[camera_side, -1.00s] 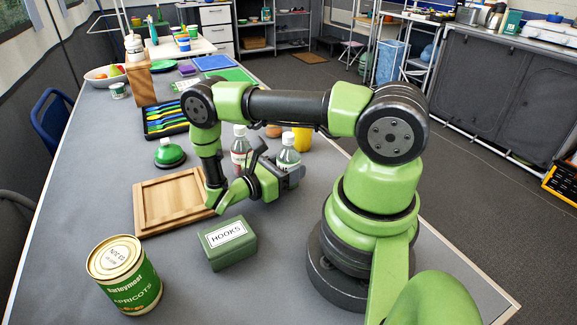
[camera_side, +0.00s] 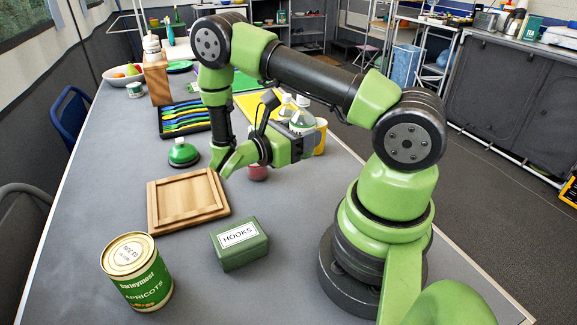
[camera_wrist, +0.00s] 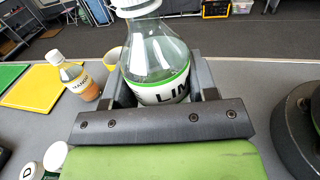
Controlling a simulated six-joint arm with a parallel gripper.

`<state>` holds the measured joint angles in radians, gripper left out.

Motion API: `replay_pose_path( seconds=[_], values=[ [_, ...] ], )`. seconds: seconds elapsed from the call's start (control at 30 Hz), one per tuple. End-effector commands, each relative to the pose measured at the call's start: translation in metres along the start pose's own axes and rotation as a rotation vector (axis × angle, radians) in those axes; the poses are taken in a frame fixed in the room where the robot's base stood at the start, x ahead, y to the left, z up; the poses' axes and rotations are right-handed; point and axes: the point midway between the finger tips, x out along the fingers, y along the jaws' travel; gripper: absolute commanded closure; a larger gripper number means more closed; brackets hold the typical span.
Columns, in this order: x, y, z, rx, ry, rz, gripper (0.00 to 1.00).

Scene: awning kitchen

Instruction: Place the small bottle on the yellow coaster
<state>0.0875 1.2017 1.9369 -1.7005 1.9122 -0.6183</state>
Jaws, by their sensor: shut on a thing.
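My gripper (camera_side: 308,146) is shut on a clear bottle (camera_side: 302,122) with a white cap and green-edged label. I cannot pick out a yellow coaster; a large flat yellow board (camera_wrist: 36,88) lies at the left.
A yellow cup (camera_side: 320,138) stands behind my gripper. A wooden tray (camera_side: 160,217), green-topped object (camera_side: 184,153), green HOOKS box (camera_side: 240,252) and apricot can (camera_side: 137,285) stand in front and left. A cutlery tray (camera_side: 163,128) lies farther back. Bare table (camera_side: 95,215) shows at the left.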

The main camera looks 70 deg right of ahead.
Motion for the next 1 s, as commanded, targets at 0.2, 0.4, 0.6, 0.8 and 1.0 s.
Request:
replay_pose_path(
  seconds=[0.2, 0.4, 0.6, 0.8, 1.0],
  values=[
    [0.000, -0.006, 0.007, 0.000, -0.001, -0.037, 0.76],
    [-0.011, -0.049, 0.001, -0.002, -0.002, -0.297, 0.76],
    [-0.051, -0.102, -0.011, 0.000, 0.000, -0.672, 0.76],
    [-0.105, -0.132, -0.020, 0.000, -0.001, -1.008, 0.76],
    [-0.132, -0.167, -0.011, -0.001, -0.005, -1.239, 0.76]
  ],
)
